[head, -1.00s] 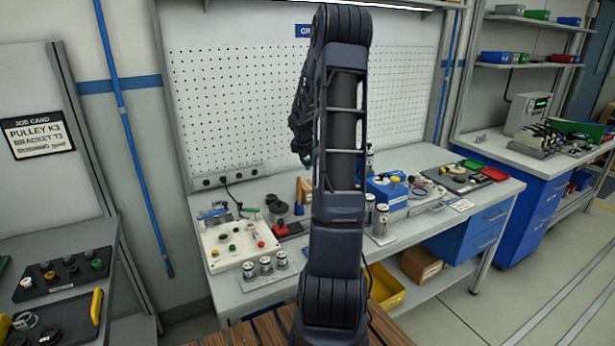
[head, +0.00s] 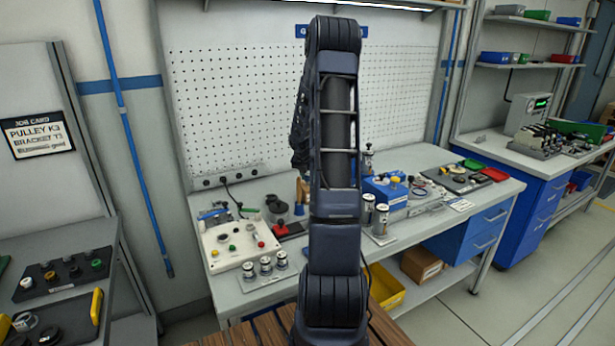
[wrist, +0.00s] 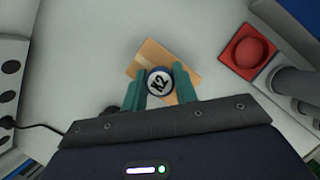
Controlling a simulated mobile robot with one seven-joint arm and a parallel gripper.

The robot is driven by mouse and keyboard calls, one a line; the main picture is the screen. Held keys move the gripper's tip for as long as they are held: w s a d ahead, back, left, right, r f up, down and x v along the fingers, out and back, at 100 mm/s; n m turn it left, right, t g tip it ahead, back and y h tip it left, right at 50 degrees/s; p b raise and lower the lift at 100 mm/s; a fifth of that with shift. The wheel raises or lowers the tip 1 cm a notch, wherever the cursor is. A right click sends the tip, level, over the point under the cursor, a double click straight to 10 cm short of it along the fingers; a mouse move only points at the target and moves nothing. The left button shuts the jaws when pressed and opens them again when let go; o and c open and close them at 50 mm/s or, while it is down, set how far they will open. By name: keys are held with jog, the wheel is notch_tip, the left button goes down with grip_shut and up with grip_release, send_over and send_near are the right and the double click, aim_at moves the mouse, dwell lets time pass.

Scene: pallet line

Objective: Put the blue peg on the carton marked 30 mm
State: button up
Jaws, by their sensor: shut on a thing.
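In the wrist view my gripper (wrist: 160,87) has its two teal fingers shut on a round peg. The blue peg (wrist: 159,82) shows its end, a white face marked K2 inside a dark blue rim. A tan carton (wrist: 184,64) lies below and behind the peg in this view. Whether the peg touches the carton or hangs above it, I cannot tell. No 30 mm mark is readable on it.
A red square block with a round top (wrist: 248,52) lies right of the carton. A socket strip (wrist: 8,70) with a black cable is at left. In the head view a white control panel (head: 235,246) and a blue box (head: 384,190) stand on the bench.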

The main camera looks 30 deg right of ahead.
jog(key=o, duration=1)
jog(key=shift+f, duration=0.1)
jog(key=shift+c, duration=0.2)
jog(key=s+a+r+m, duration=0.3)
jog(key=s+a+r, duration=0.25)
jog(key=r, duration=0.35)
jog(key=s+a+r+m, duration=0.4)
jog(key=s+a+r, duration=0.15)
jog(key=r, duration=0.45)
jog(key=s+a+r+m+y, duration=0.1)
jog(key=s+a+m, duration=0.4)
jog(key=s, duration=0.4)
jog(key=s+a+r+m+t+y, duration=0.1)
jog(key=s+a+r+m, duration=0.1)
jog(key=s+a+m, duration=0.3)
jog(key=s+a+r+m+y, duration=0.1)
jog(key=s+a+r+m, duration=0.1)
jog(key=s+a+m, duration=0.4)
jog(key=s+m, duration=0.4)
jog(key=s, duration=0.4)
jog(key=shift+s+r, duration=0.25)
jog(key=shift+s, duration=0.1)
